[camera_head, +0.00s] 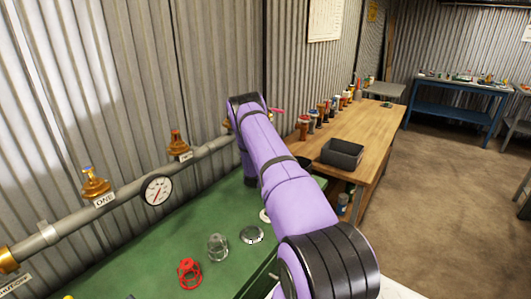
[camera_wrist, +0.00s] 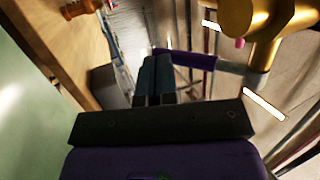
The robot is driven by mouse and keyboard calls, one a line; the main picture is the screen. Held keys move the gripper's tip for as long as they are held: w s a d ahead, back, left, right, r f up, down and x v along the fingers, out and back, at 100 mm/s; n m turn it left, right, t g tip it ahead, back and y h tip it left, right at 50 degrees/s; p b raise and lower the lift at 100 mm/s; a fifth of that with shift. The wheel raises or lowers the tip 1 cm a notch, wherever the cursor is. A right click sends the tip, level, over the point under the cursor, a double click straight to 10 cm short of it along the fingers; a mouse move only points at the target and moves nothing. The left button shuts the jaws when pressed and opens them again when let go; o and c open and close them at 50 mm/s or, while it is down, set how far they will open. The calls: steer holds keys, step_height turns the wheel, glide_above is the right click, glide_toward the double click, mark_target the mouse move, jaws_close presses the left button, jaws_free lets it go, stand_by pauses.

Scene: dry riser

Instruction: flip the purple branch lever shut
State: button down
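The purple branch lever (camera_wrist: 188,59) shows in the wrist view as a purple sleeve on a grey bar. The bar runs right to a brass valve body (camera_wrist: 265,30). My gripper (camera_wrist: 156,58) has its two dark fingers together, with no clear gap between them. The fingertips are at the left end of the purple sleeve. I cannot tell whether they touch it; nothing shows held between them. In the head view my arm hides the gripper and most of the branch valve. A small pink piece (camera_head: 278,110) shows just past my arm.
The grey pipe (camera_head: 120,198) along the corrugated wall carries a gauge (camera_head: 157,190) and brass valves (camera_head: 95,186). A wooden bench with a dark bin (camera_head: 342,154) stands beyond.

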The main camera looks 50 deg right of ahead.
steer(key=shift+d+r, duration=1.35)
steer(key=shift+w+d+r+t+h, duration=0.15)
steer(key=shift+r+t+h, duration=0.25)
steer(key=shift+h, duration=0.2)
steer(key=v, duration=0.7)
steer(key=shift+f, duration=0.15)
